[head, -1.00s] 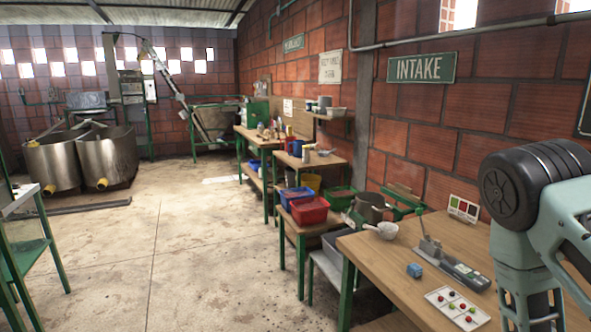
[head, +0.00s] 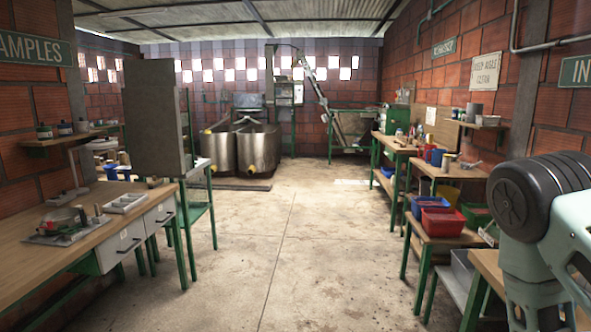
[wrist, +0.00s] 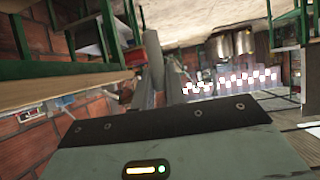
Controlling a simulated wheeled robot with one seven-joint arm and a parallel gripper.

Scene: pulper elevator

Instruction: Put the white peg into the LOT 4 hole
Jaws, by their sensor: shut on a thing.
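My gripper (wrist: 160,72) shows in the wrist view as grey fingers beyond the dark front edge of its body. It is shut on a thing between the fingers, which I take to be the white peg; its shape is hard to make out. In the head view my arm fills the right edge and the gripper is out of sight. I cannot make out the LOT 4 hole or its label in either view.
A wooden bench (head: 40,268) at left bears a device (head: 62,228) and a white divided tray (head: 125,201). A tall grey panel (head: 158,115) stands behind. Benches with red (head: 442,222) and blue bins line the right. The concrete floor (head: 290,255) between is clear.

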